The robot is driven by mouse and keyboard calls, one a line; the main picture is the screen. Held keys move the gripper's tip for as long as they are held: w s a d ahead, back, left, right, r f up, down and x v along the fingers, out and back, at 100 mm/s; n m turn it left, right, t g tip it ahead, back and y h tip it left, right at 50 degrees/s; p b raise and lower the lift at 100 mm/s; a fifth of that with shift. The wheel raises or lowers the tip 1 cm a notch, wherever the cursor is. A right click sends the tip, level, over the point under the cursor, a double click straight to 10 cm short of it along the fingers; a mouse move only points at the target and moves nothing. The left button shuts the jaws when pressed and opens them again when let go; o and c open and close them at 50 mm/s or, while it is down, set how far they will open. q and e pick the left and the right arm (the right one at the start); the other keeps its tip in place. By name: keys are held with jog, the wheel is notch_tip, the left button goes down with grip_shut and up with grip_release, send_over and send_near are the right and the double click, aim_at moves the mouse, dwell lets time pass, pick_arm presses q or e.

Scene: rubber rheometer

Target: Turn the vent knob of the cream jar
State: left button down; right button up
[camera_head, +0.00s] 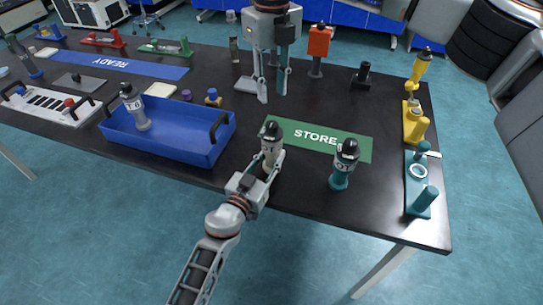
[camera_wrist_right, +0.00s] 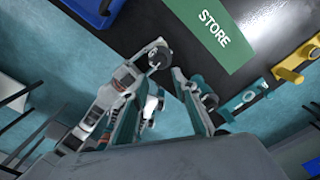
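The cream jar (camera_head: 270,157) stands upright near the table's front edge, at the left end of the green STORE mat. Its dark top with the vent knob (camera_head: 271,131) faces up; the dark top also shows in the right wrist view (camera_wrist_right: 158,58). My left gripper (camera_head: 268,172) has its fingers around the jar's lower body and seems closed on it. My right gripper (camera_head: 273,92) hangs, fingers down, behind and above the jar in the head view. Its fingers are apart with nothing between them, and they are not touching the knob.
A teal jar (camera_head: 341,178) stands right of the cream jar. A blue tray (camera_head: 185,150) holding a grey jar (camera_head: 134,108) is at left. Teal (camera_head: 418,190) and yellow (camera_head: 412,119) fixtures line the right edge. The green mat (camera_head: 312,137) is mostly bare.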

aim_at(275, 129)
jog(key=o, duration=0.4)
jog(key=shift+c, duration=0.2)
jog(key=s+a+f+n+y, duration=0.4)
jog(key=a+f+n+y, duration=0.3)
jog(key=a+f, duration=0.35)
jog(key=s+a+r+n+t+y, duration=0.2)
jog(key=s+a+y, duration=0.2)
jog(key=s+y, duration=0.4)
jog(key=w+d+f+m+t+h, duration=0.1)
jog(key=d+f+m+t+h, duration=0.15)
jog(key=d+m+t, duration=0.55)
jog(key=w+d+f+m+t+h, duration=0.1)
jog(key=d+m+t+h, duration=0.4)
jog(key=d, duration=0.7)
jog(key=w+a, duration=0.1)
jog(key=w, duration=0.2)
jog(key=w+a+n, duration=0.1)
jog(key=w+a, duration=0.1)
jog(key=w, duration=0.1)
jog(key=w+a+n+t, duration=0.1)
jog(key=w+a, duration=0.1)
jog(key=w, duration=0.2)
jog(key=shift+a+r+y, duration=0.15)
jog(key=shift+a+y, duration=0.1)
jog(key=shift+y, duration=0.1)
